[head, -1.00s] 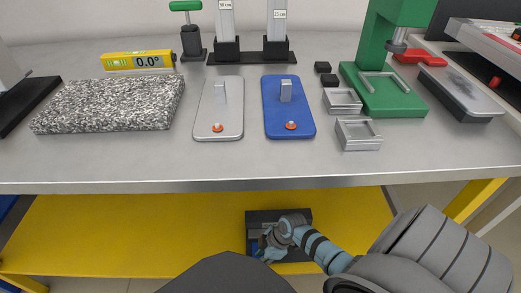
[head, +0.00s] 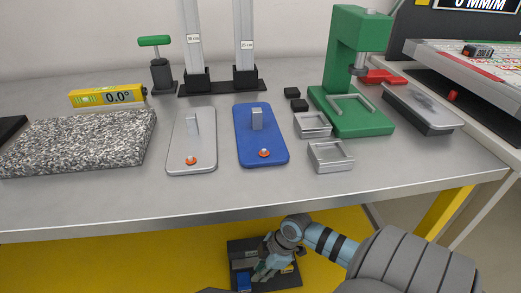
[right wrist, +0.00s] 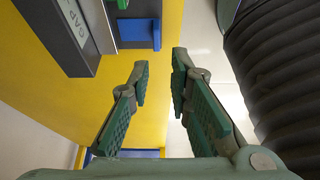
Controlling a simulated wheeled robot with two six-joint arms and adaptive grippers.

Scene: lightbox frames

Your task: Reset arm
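My right arm comes in from the lower right in the head view. My right gripper (head: 265,270) is below the front edge of the workbench (head: 250,205), over or beside a dark tray (head: 240,246) on the yellow lower shelf. In the right wrist view the right gripper (right wrist: 160,72) has its two green-padded fingers apart with nothing between them. The dark tray (right wrist: 80,55) also shows there at the upper left, with a blue part (right wrist: 135,32) beside the fingers.
On the bench stand a granite block (head: 80,142), a silver plate (head: 192,145), a blue plate (head: 261,140), a green press (head: 345,60), small metal frames (head: 330,155) and a yellow level (head: 108,96). The bench edge lies above my right gripper.

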